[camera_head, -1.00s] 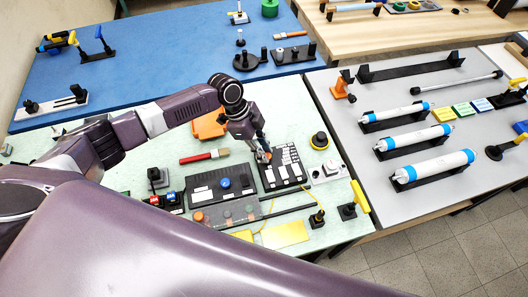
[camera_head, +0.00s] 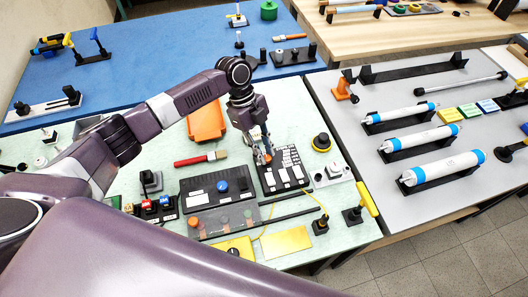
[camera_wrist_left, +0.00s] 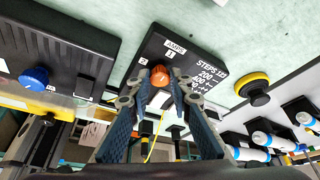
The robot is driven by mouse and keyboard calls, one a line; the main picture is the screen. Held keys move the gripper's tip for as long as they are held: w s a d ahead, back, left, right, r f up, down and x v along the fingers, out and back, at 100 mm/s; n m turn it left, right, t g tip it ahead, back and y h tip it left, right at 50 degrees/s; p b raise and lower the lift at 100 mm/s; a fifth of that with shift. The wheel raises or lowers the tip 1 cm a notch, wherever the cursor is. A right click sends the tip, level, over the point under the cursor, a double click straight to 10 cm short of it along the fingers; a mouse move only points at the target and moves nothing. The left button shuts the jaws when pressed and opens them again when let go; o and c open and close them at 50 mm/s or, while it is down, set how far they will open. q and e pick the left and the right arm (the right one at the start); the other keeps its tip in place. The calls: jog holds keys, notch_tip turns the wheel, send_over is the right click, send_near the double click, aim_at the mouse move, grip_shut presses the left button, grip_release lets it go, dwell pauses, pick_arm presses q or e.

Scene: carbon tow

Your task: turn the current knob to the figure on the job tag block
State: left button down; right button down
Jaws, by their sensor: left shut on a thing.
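The orange knob (camera_wrist_left: 160,76) stands on a black panel box (camera_wrist_left: 185,45) whose labels read "AMPS" and "STEPS", with white figures beside them. In the wrist view the two fingertips of my left gripper (camera_wrist_left: 158,88) lie on either side of the orange knob, and the gripper is shut on it. In the head view the left gripper (camera_head: 264,152) reaches down to the left part of the same box (camera_head: 291,178), mostly covering the knob. I cannot pick out the job tag block or read its figure. My right gripper is not in view.
A second black box with a blue knob (camera_head: 222,186) stands just left.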

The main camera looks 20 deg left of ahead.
pick_arm(q)
jog(key=shift+r, duration=0.15)
jog(key=c, duration=1.7)
grip_release()
jog(key=shift+c, duration=0.2)
jog(key=v, duration=1.2)
